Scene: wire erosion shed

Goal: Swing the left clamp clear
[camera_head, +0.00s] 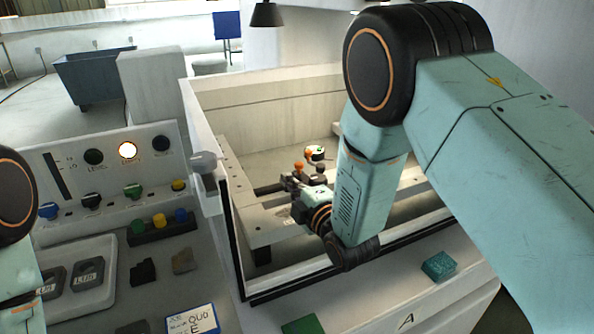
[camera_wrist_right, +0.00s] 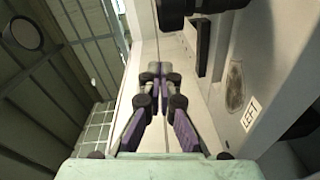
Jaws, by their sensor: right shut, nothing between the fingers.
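My right arm reaches over the front wall of the open tank, and its gripper (camera_head: 302,184) is down inside, near small dark fittings with orange knobs (camera_head: 299,166). In the right wrist view the gripper (camera_wrist_right: 153,72) is shut, its fingers together and empty. A white surface to its right carries a label reading LEFT (camera_wrist_right: 249,112). A black bar (camera_wrist_right: 202,48) stands out near that surface, apart from the fingertips; it may be part of the left clamp, but I cannot tell. In the head view the clamp is partly hidden by my wrist. My left gripper is out of view.
The tank's pale walls (camera_head: 262,95) surround the work area. A control panel (camera_head: 110,172) with knobs and a lit lamp stands to the left. Small blocks lie on the bench before it. A teal block (camera_head: 438,266) sits on the front ledge.

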